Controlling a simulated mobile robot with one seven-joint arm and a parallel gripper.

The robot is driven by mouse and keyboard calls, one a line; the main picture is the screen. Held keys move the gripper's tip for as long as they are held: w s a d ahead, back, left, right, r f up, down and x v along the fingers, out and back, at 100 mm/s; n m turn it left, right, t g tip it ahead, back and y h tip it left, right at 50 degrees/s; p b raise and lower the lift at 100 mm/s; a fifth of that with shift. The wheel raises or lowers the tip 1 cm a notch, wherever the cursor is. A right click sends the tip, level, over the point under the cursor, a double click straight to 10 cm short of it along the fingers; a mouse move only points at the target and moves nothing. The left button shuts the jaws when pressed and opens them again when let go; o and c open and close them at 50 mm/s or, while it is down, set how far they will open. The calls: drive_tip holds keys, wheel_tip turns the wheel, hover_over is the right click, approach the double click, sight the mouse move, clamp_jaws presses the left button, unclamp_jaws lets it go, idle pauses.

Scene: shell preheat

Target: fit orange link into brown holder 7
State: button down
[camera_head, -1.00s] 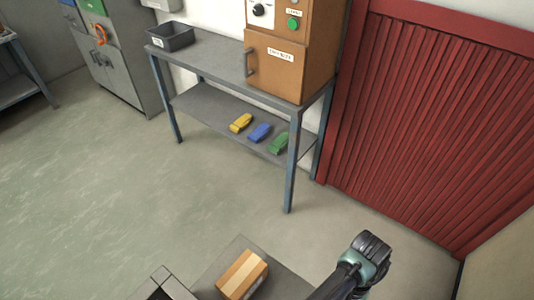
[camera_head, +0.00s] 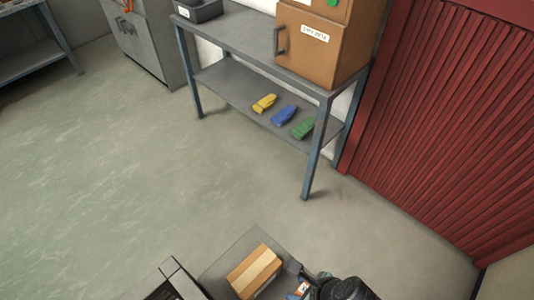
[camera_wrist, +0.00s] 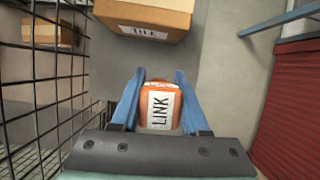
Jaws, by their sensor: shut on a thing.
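The orange link (camera_wrist: 160,123), with a white label reading LINK, is held between the blue fingers of my gripper (camera_wrist: 160,76) in the wrist view. Its label faces the wrist camera. In the head view, a small orange and white patch, apparently the link (camera_head: 303,288), shows at the bottom edge by my dark arm end. I cannot pick out a brown holder marked 7 in either view.
A cardboard box (camera_head: 255,270) sits on a grey surface just left of my arm; it shows ahead of the link in the wrist view (camera_wrist: 150,14). A black wire mesh (camera_wrist: 40,90) stands at left. A bench (camera_head: 240,42) bears a brown cabinet (camera_head: 318,45). The floor between is clear.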

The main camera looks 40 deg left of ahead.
drive_tip(key=f, duration=0.3)
drive_tip(key=f+b, duration=0.1)
drive_tip(key=f, duration=0.5)
drive_tip(key=shift+a+f, duration=0.25)
drive_tip(key=shift+a, duration=0.05)
drive_tip(key=shift+c, duration=2)
unclamp_jaws()
drive_tip(key=shift+s+f, duration=0.1)
